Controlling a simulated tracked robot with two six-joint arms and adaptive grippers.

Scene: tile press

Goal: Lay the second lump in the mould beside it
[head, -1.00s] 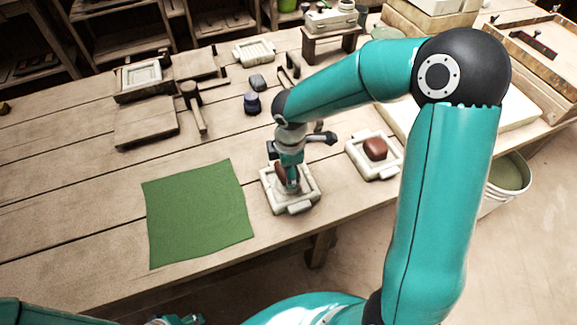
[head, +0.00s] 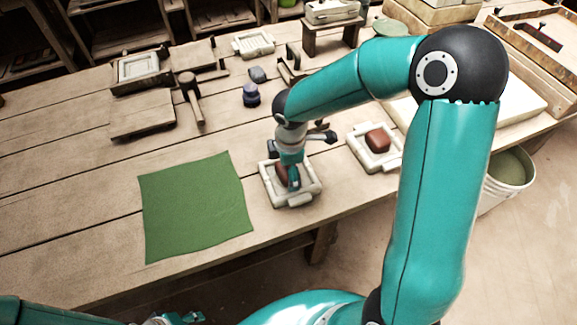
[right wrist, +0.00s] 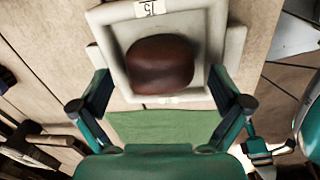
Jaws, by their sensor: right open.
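A reddish-brown lump (right wrist: 160,64) lies inside the pale square mould (right wrist: 232,55) in the right wrist view. In the head view this lump (head: 282,169) and its mould (head: 302,199) are at the table's front edge, right of the green cloth. My right gripper (right wrist: 158,84) is open, its fingers apart on either side of the lump, low over the mould. A second pale mould (head: 358,134) to the right holds another brown lump (head: 378,140). My left gripper (head: 175,319) shows only partly at the bottom edge; its jaws are unclear.
A green cloth (head: 195,205) lies flat to the left. A mallet (head: 192,95), a wooden board (head: 143,121), a dark blue object (head: 251,95) and a small bench (head: 330,35) stand farther back. A bucket (head: 508,180) stands off the table's right end.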

